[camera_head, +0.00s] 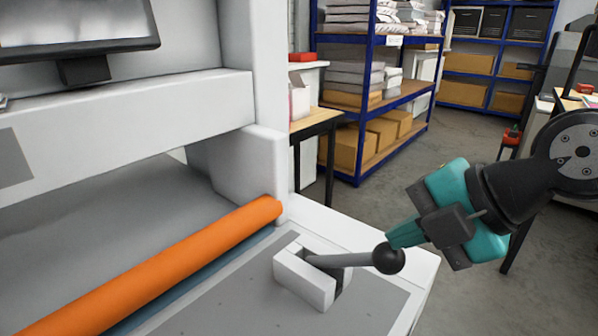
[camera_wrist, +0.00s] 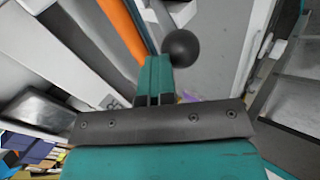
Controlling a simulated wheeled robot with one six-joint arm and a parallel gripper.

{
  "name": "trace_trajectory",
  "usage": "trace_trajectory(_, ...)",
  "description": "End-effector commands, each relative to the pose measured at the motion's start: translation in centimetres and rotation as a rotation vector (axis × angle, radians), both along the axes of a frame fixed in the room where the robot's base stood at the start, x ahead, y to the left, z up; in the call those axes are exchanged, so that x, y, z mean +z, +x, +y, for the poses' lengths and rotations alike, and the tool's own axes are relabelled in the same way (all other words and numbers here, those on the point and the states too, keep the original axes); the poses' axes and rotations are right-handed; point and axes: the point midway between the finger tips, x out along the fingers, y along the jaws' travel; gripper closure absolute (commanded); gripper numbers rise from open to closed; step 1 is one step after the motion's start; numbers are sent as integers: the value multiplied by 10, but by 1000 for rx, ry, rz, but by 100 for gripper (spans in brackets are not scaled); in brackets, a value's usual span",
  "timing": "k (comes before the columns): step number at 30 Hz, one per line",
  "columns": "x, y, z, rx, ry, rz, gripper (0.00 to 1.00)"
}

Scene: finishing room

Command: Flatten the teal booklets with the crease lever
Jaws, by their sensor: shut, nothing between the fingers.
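The crease lever (camera_head: 343,261) is a grey rod ending in a black ball knob. It rises from a slotted white block on the machine's grey bed and points to the right, lying low. My teal gripper (camera_head: 394,238) is shut and empty, with its fingertips right beside the knob. In the wrist view, the shut fingers (camera_wrist: 158,62) end just left of the black knob of the lever (camera_wrist: 181,47). I cannot tell whether they touch it. I cannot make out any teal booklets in either view.
An orange roller (camera_head: 165,262) crosses the machine bed (camera_head: 215,307), with a blue-teal strip along its lower side. A white upright housing (camera_head: 237,172) stands behind the lever. Blue shelving (camera_head: 358,120) with boxes and paper stacks stands beyond.

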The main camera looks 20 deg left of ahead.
Motion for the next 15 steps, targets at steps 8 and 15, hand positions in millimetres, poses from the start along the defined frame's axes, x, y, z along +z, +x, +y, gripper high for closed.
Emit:
trace_trajectory(8,-7,-3,0,6,-9,6,100)
trace_trajectory(15,-8,-4,-1,6,-14,9,100)
